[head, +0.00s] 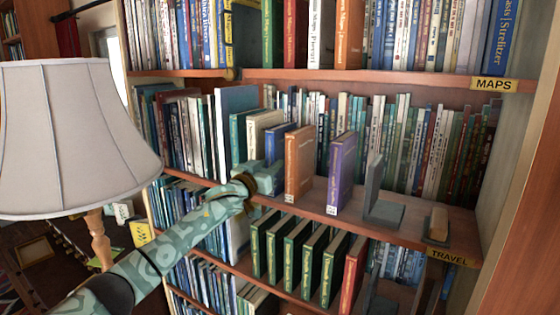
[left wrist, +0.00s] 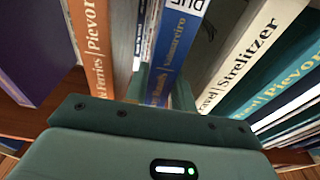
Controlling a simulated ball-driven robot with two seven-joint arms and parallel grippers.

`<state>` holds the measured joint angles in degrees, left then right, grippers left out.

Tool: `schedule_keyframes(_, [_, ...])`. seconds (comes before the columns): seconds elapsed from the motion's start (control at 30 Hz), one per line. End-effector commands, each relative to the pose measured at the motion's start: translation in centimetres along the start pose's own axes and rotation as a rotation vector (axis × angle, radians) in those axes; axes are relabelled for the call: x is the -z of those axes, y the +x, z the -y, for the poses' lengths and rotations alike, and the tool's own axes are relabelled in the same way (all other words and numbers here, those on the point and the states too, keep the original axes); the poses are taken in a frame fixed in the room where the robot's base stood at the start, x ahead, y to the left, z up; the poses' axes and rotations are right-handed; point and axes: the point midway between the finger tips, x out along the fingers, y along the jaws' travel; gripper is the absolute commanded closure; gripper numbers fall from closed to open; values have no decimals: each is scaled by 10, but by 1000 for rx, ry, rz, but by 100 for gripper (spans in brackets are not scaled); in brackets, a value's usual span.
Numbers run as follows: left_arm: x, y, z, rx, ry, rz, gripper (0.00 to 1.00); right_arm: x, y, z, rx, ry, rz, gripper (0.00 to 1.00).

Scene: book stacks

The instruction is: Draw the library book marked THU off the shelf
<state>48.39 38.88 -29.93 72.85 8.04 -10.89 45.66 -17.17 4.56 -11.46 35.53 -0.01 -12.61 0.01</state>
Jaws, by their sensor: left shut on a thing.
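A blue book (head: 279,146) stands in the front row of the middle shelf, between an orange book and a cream book. In the left wrist view the blue book (left wrist: 172,50) has a white spine label at the top edge, cut off and hard to read. My left gripper (head: 264,178) reaches that row from the left. Its fingers (left wrist: 165,92) are shut on the lower spine of the blue book, one on each side. The book looks upright and in line with its neighbours. My right gripper is not in view.
The orange book (head: 298,165) and a purple book (head: 341,173) stand right of the blue one, and the cream book (head: 257,138) left. A grey bookend (head: 384,212) and a small tan block (head: 438,223) are further right. A lamp (head: 72,140) fills the left.

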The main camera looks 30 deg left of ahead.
Motion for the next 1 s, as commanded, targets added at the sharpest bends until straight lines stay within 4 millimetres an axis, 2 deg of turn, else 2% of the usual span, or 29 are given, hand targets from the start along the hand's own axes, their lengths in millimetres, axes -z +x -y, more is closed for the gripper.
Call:
schedule_keyframes(0.1, [8,1,0,-1,-1,-4,100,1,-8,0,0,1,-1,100])
schedule_keyframes(0.27, [10,1,0,-1,-1,-4,100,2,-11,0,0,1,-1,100])
schedule_keyframes(0.37, [10,-6,0,-1,-1,-2,100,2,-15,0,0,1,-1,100])
schedule_keyframes(1.0, [24,-95,0,-1,0,-1,100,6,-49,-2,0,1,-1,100])
